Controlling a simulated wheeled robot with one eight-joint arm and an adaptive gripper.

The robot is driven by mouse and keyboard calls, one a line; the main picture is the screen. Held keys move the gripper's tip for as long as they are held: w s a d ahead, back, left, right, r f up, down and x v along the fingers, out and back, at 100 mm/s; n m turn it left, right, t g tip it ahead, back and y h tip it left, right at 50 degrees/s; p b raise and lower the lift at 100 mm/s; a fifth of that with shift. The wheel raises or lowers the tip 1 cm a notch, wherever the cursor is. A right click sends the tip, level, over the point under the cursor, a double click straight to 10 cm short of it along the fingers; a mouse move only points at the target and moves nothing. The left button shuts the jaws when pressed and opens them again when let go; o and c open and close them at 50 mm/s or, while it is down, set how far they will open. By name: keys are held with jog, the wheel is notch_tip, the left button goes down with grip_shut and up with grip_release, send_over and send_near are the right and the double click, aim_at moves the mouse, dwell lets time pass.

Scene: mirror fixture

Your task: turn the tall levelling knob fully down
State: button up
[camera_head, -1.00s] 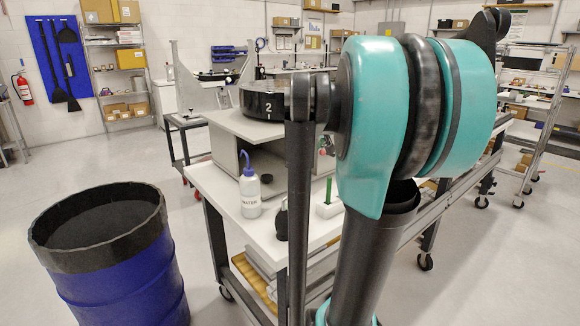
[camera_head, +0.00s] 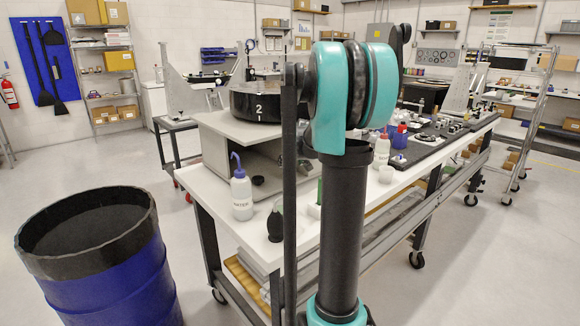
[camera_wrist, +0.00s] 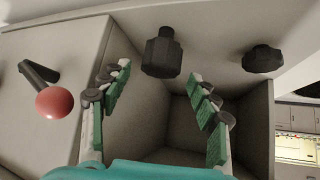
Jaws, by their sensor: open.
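In the wrist view, the tall levelling knob (camera_wrist: 161,54) is a dark, faceted knob on a short stem at the top middle, against a grey panel. A second, shorter dark knob (camera_wrist: 262,59) sits to its right. My gripper (camera_wrist: 160,74) is open, with its green-padded fingers spread left and right. The tall knob appears between and just beyond the fingertips; I cannot tell the gap in depth. Nothing is held. In the head view, the grey fixture (camera_head: 218,152) stands on the bench behind my arm. My gripper and the knobs are hidden there.
A red ball-ended lever (camera_wrist: 55,101) sticks out left of the fingers. A black round part marked 2 (camera_head: 258,101) rests on the fixture. A water bottle (camera_head: 241,195) stands on the white bench (camera_head: 205,190). A blue drum (camera_head: 100,268) is at front left.

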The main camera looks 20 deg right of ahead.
aim_at(290, 165)
jog(key=shift+x, duration=1.5)
jog(key=shift+c, duration=0.5)
jog(key=c, duration=1.1)
jog(key=shift+o, duration=0.2)
jog(key=shift+a+m+h, duration=0.1)
jog(key=shift+m+h, duration=0.6)
jog(key=shift+m, duration=0.3)
jog(key=shift+m+g+h, duration=0.4)
jog(key=shift+m+h, duration=0.6)
jog(key=shift+m, duration=0.3)
